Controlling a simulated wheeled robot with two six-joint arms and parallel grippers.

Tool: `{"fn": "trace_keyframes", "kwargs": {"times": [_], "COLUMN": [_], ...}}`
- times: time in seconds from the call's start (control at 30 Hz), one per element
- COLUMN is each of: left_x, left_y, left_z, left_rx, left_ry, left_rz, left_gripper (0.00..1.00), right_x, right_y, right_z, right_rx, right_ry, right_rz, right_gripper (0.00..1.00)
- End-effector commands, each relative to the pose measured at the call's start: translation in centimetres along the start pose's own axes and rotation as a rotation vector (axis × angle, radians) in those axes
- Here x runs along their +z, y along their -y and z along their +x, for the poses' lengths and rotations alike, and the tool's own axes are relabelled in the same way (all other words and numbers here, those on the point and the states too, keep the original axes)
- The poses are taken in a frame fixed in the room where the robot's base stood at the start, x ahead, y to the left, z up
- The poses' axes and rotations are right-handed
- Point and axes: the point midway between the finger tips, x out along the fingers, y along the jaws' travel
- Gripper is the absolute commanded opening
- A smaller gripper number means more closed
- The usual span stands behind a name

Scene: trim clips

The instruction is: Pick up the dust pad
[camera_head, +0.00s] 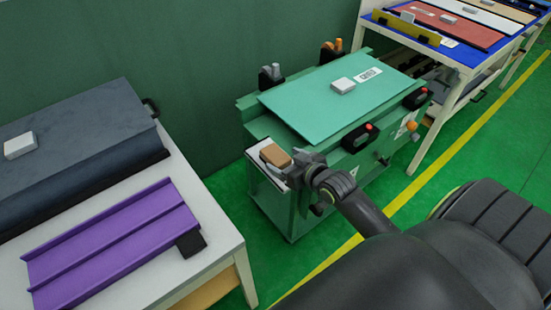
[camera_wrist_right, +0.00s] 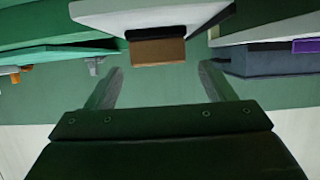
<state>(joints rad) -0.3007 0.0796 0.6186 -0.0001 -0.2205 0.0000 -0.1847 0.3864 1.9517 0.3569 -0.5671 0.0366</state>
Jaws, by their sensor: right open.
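A small brown block with a dark layer (camera_head: 276,155), which looks like the dust pad, lies on a white side shelf (camera_head: 264,172) at the left end of a green cart. My right gripper (camera_head: 299,166) is just right of the block in the head view and partly covers the shelf. In the wrist view the brown block (camera_wrist_right: 158,52) shows beyond and between the two spread, empty fingers (camera_wrist_right: 158,85), with no contact visible. My left gripper is not in view.
The green cart (camera_head: 310,110) carries a teal panel with a pale block (camera_head: 342,85) and black clamps. A white table (camera_head: 215,240) at left holds a purple tray (camera_head: 110,240) and a dark slab with another pale block (camera_head: 20,145). More tables stand at upper right.

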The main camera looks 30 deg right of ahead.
Motion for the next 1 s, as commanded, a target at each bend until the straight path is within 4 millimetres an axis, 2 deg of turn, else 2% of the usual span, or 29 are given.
{"fn": "trace_keyframes", "kwargs": {"times": [0.17, 0.5, 0.8, 1.0], "left_x": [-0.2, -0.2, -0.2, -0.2], "left_y": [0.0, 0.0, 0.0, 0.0], "left_z": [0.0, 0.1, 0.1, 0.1], "left_rx": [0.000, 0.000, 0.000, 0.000], "left_ry": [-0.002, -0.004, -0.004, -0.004], "left_rz": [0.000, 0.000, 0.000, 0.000], "left_gripper": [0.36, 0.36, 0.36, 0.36], "right_x": [0.0, 0.1, 0.1, 0.1], "right_y": [0.0, -0.1, -0.1, -0.1], "right_z": [1.0, 5.1, 5.5, 5.5], "right_rx": [0.000, 0.001, 0.001, 0.001], "right_ry": [0.000, -0.001, 0.000, 0.000], "right_rz": [0.000, -0.001, -0.001, -0.001], "right_gripper": [0.76, 0.76, 0.76, 0.50]}}
